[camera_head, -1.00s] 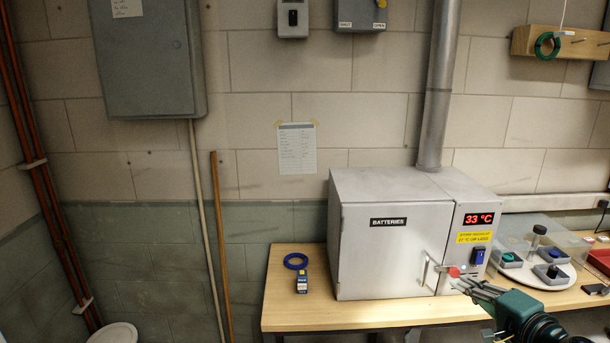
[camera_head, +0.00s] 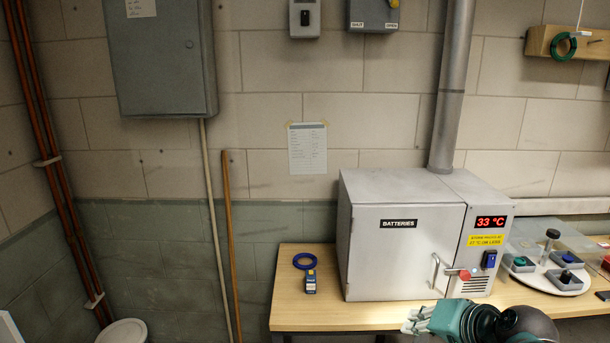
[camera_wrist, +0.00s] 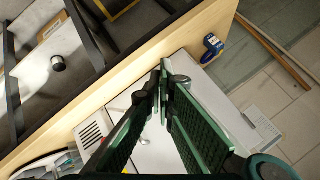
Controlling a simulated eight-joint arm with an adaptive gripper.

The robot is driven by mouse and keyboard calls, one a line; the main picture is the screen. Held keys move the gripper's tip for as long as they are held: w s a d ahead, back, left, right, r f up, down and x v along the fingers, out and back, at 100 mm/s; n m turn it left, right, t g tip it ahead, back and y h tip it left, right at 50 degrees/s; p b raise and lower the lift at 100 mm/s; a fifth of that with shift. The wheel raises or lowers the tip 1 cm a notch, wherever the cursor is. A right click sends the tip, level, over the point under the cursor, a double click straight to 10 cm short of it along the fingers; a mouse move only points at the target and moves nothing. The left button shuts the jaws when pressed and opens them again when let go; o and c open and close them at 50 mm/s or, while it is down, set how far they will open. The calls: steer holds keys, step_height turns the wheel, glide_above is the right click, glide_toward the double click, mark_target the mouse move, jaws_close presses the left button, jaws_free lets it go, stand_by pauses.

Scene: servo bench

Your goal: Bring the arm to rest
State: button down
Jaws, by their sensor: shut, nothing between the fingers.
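My gripper (camera_head: 420,318) is in front of the bench's front edge, below the handle side of the grey batteries cabinet (camera_head: 392,270) in the head view. In the wrist view my gripper (camera_wrist: 163,72) shows its two green fingers with their tips together and nothing between them. Beyond the fingers lies the cabinet (camera_wrist: 190,65), seen tilted. The cabinet door is closed, with its handle (camera_head: 434,270) and a red knob (camera_head: 464,275) apart from my fingers. The cabinet display (camera_head: 491,222) reads 33 °C.
The wooden bench (camera_head: 300,322) carries a blue ring tool (camera_head: 305,262) left of the cabinet. Right of it stands a white round tray (camera_head: 566,287) with several small blocks. A wooden pole (camera_head: 231,250) leans on the wall. The floor and wall left of the bench are mostly clear.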

steer(key=s+a+n+g+h, duration=0.1)
steer(key=s+a+n, duration=0.1)
steer(key=s, duration=0.4)
steer(key=s+a+r+n+g+h, duration=0.1)
steer(key=s+a+n+h, duration=0.1)
steer(key=s+n, duration=0.2)
steer(key=shift+s+r, duration=0.15)
steer(key=shift+s, duration=0.7)
